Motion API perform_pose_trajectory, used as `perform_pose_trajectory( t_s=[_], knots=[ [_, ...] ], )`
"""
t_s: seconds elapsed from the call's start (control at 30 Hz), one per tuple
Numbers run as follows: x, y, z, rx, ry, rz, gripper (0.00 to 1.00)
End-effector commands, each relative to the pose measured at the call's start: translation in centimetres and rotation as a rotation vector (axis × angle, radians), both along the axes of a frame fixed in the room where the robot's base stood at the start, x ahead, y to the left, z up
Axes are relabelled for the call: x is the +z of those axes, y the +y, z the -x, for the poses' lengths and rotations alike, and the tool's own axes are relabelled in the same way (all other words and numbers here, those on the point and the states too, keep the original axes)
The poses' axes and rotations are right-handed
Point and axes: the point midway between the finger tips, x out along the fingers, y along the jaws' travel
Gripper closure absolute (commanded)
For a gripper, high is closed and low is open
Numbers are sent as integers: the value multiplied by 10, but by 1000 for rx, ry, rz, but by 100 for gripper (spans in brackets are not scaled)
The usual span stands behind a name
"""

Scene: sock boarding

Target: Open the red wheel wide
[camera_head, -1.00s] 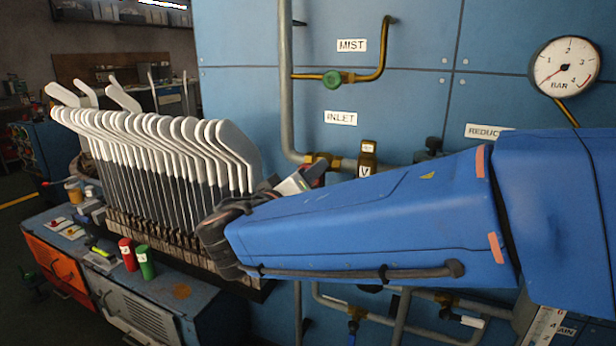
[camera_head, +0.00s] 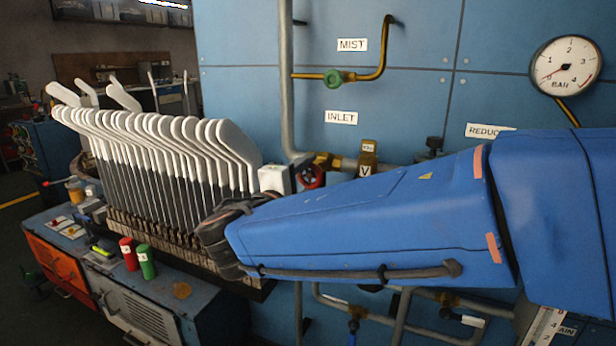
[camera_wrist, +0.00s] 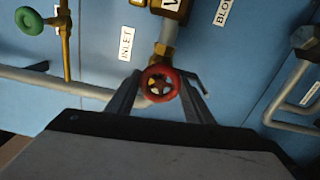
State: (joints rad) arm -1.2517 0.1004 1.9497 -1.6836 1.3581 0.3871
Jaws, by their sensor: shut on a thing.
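The red wheel (camera_head: 312,176) sits on the brass inlet valve, to the right of a pale block-shaped part of my wrist in the head view. It also shows in the wrist view as a round spoked handwheel (camera_wrist: 160,83) below the brass fitting. My gripper (camera_wrist: 161,78) has one finger on each side of the wheel and is shut on its rim. In the head view my blue arm reaches in from the right, and the fingertips are hard to make out.
A green wheel (camera_head: 332,79) sits on the MIST pipe above. A pressure gauge (camera_head: 565,66) is at the upper right, its needle near the low end. A rack of sock boards (camera_head: 165,160) stands close on the left. Red (camera_head: 129,253) and green (camera_head: 146,261) cylinders stand on the bench.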

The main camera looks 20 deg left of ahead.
Motion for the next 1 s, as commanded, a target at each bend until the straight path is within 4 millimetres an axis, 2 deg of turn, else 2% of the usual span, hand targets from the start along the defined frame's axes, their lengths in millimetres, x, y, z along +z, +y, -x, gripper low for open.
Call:
perform_pose_trajectory(
  t_s=[1.0],
  knots=[
    [-4, -1, 1, 3, 77, 962, 75]
  ],
)
